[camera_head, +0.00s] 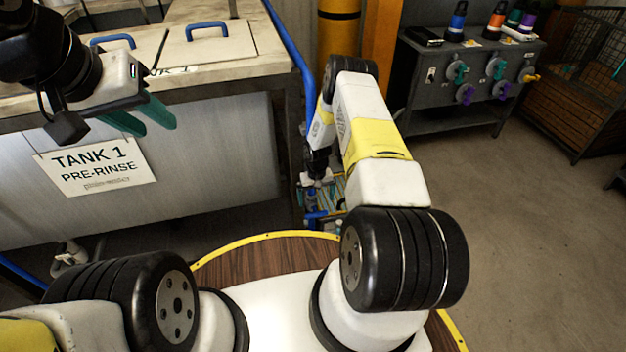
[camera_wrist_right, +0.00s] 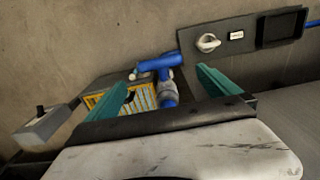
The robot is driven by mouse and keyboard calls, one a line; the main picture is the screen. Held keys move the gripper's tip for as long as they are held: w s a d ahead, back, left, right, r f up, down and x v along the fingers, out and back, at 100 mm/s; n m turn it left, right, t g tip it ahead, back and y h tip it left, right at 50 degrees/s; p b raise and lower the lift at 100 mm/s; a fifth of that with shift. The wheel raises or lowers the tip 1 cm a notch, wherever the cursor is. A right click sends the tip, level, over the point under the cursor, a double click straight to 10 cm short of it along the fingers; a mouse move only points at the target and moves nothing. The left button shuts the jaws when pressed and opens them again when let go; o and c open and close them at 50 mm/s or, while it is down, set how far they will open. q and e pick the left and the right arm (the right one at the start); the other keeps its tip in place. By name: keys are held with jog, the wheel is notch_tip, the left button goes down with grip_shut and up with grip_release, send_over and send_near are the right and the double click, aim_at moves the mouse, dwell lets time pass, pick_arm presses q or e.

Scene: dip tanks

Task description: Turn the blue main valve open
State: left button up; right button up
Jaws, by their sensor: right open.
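The blue valve (camera_wrist_right: 166,88) shows in the right wrist view, with a blue lever (camera_wrist_right: 160,63) that points left and ends in a pale tip. My right gripper (camera_wrist_right: 160,82) is open, its teal fingers framing the valve from either side in the picture. I see no contact. In the head view my right arm reaches down beside the tank, where blue valve parts (camera_head: 316,216) show low down; my right gripper's fingers are hard to make out there. My left gripper (camera_head: 142,122) is open and empty in front of the tank, its teal fingers apart.
A grey plate with a white knob (camera_wrist_right: 208,42) is to the right of the valve, and a yellow-edged grid (camera_wrist_right: 108,100) to its left. The tank (camera_head: 220,160) with its PRE-RINSE sign (camera_head: 97,168) stands left. A dark bench (camera_head: 470,85) is at the back right; floor before it is clear.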

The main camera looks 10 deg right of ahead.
aim_at(314, 214)
notch_tip(314, 214, down, 8)
jog(key=shift+f, duration=0.2)
dwell(0.3)
jog(key=c, duration=1.1)
jog(key=shift+a+h, duration=0.2)
jog(key=shift+h, duration=0.55)
jog(key=shift+a+h, duration=0.2)
jog(key=shift+h, duration=0.55)
jog(key=shift+s+a+f+h, duration=0.1)
jog(key=shift+a+h, duration=0.05)
jog(key=shift+h, duration=0.8)
jog(key=shift+a+f+h, duration=0.1)
jog(key=shift+h, duration=0.85)
jog(key=o, duration=1.1)
jog(key=v, duration=0.7)
jog(key=shift+a+r, duration=0.25)
jog(key=shift+a, duration=0.1)
